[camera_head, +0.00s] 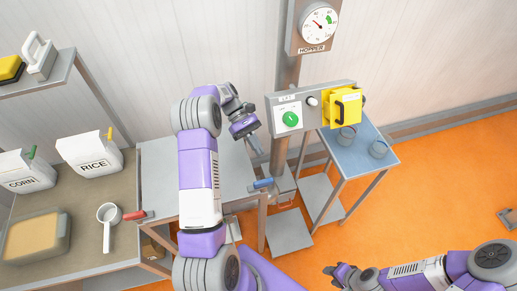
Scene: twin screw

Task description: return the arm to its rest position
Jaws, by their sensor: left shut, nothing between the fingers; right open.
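My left arm rises from the bottom of the head view and bends over at the top. Its gripper (257,147) points down above the right part of the grey table, close to the control panel post. It is shut with nothing visible in it. My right arm comes in from the lower right corner, low over the orange floor. Its gripper (331,270) is open and empty, pointing left. Small size hides finer detail of both fingertips.
A control panel (312,106) with a green knob and yellow box (336,125) stands right of my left gripper. A blue handle (262,184) is below it. CORN (24,172) and RICE (90,155) bags and a scoop (107,215) are at left. Floor at right is mostly clear.

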